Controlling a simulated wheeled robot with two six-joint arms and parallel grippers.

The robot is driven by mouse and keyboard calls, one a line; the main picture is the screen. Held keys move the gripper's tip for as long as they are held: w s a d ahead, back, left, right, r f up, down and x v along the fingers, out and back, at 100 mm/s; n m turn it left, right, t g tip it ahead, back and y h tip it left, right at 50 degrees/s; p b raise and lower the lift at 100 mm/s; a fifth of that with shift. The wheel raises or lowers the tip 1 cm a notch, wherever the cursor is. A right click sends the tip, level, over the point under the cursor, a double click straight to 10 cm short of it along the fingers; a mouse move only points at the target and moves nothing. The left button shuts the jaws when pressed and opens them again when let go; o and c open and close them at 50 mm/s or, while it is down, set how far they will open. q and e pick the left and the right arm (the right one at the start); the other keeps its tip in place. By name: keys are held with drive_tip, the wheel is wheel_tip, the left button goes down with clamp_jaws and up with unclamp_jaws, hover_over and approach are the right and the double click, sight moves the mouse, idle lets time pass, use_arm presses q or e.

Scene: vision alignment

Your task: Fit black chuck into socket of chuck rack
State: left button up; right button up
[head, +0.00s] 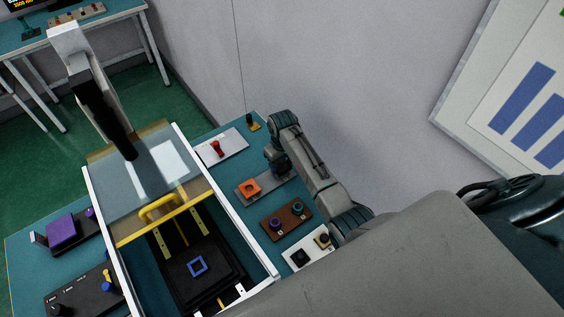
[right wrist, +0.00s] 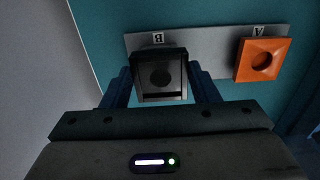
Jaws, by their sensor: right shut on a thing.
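My right gripper (right wrist: 160,80) is shut on the black chuck (right wrist: 147,93), a square block with a round recess, between its two blue fingers. The chuck rack is a grey plate (right wrist: 212,42) with labels A and B. An orange chuck (right wrist: 263,60) sits at the A end. The black chuck is over the B end, beside its label; I cannot tell whether it is seated or just above. In the head view my right gripper (head: 279,166) is at the far end of the grey rack (head: 254,198), with the black chuck hidden there. My left gripper is not in view.
A white plate with a red knob (head: 216,149) lies beyond the rack. A brown block with knobs (head: 286,218) and a white plate with blocks (head: 308,248) lie on the near side. A white-framed machine with a yellow handle (head: 160,207) stands left. A grey wall is close on the right.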

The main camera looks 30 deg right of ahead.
sight(282, 167)
drive_tip(key=shift+p, duration=0.35)
idle(0.3)
drive_tip(key=shift+f+b, duration=0.6)
drive_tip(key=shift+f, duration=0.5)
drive_tip(key=o, duration=1.1)
drive_tip(key=shift+o, duration=0.2)
drive_tip(key=shift+r, duration=0.1)
wheel_tip(282, 167, up, 10)
drive_tip(key=b, duration=0.3)
drive_tip(key=shift+f, duration=0.25)
drive_tip(key=shift+r, duration=0.6)
drive_tip(key=shift+s, duration=0.1)
